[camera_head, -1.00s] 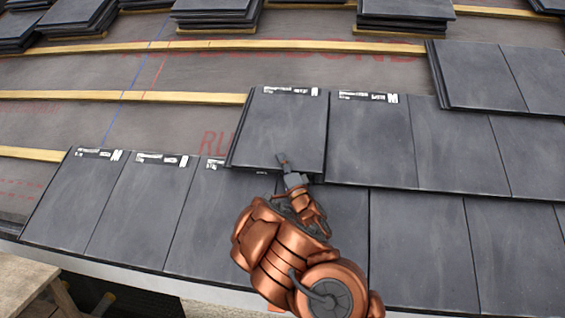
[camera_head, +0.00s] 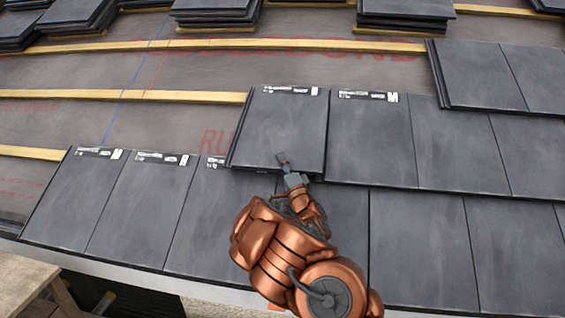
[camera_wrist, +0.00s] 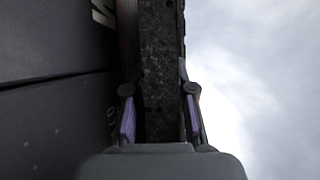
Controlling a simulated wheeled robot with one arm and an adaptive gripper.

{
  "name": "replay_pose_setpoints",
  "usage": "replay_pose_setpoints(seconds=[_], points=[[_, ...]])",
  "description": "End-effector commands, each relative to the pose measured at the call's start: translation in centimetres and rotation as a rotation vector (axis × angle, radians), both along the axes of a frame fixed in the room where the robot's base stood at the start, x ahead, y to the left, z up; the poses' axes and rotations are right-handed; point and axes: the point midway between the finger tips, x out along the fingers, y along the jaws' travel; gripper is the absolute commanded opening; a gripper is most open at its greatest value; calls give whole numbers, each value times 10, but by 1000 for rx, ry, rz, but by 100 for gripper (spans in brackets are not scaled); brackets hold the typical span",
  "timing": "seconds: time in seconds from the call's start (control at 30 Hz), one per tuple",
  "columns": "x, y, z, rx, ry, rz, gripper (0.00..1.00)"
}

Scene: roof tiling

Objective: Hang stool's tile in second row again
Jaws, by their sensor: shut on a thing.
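The dark grey tile (camera_head: 277,130) lies at the left end of the second row, beside its right neighbour (camera_head: 370,140) and overlapping the row below. Its labelled top edge is near the end of a batten. My gripper (camera_head: 284,163) is at the tile's lower edge. In the wrist view, the fingers (camera_wrist: 160,112) are shut on the tile, whose dark edge (camera_wrist: 160,60) runs up between the purple pads. Whether the tile rests fully on the row beneath is hidden.
First-row tiles (camera_head: 135,205) lie to the left below. Wooden battens (camera_head: 120,95) cross the grey underlay. Stacks of tiles (camera_head: 405,14) stand along the top. A wooden stool (camera_head: 30,285) shows at the lower left corner.

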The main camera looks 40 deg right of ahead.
Motion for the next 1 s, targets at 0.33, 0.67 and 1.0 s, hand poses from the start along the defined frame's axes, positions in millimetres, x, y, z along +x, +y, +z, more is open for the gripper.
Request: replay_pose_setpoints(seconds=[0.33, 0.67, 1.0], points=[[0, 1, 1, -2, -1, 0, 54], [-1, 1, -1, 1, 1, 1, 54], [-17, 7, -9, 2, 2, -1, 54]])
